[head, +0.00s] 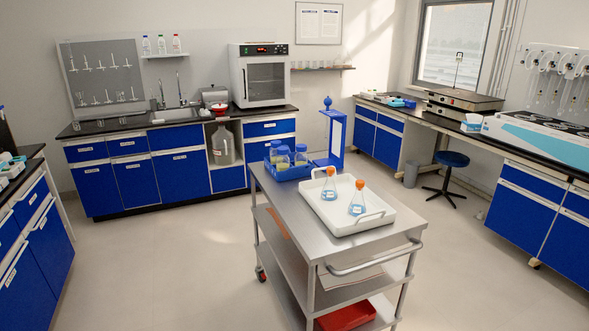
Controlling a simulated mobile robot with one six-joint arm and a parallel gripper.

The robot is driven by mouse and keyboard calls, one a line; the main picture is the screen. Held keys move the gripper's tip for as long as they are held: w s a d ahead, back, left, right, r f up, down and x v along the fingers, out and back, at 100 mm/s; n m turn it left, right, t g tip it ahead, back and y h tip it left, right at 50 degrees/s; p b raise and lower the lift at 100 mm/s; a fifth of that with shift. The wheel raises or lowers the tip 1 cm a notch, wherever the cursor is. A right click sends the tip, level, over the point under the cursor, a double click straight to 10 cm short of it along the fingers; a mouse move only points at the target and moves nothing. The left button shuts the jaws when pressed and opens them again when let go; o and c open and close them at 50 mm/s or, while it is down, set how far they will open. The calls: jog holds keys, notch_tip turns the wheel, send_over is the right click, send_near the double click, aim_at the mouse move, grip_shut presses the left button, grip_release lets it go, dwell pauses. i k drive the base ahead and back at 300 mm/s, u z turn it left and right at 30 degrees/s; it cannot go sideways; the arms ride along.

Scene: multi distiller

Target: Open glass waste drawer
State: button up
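Several blue drawers with pale handles and small labels show in the head view, but the labels are too small to read, so I cannot tell which is the glass waste drawer. The back bench has blue drawers at its left end (86,154), below the sink (175,139) and below the oven (268,130). The left bench has a blue drawer (30,203), and the right bench has one (530,182). All the drawer fronts look shut. My gripper is not in view.
A steel trolley (385,245) stands mid-floor, bearing a white tray (335,220) with two orange-capped flasks and a blue rack (290,173) of bottles. A blue stool (452,159) stands by the right bench. Floor left of the trolley (165,260) is clear.

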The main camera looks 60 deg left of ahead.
aim_at(137, 186)
jog(key=u, duration=3)
jog(key=k, duration=0.85)
jog(key=i, duration=2.05)
jog(key=z, duration=0.05)
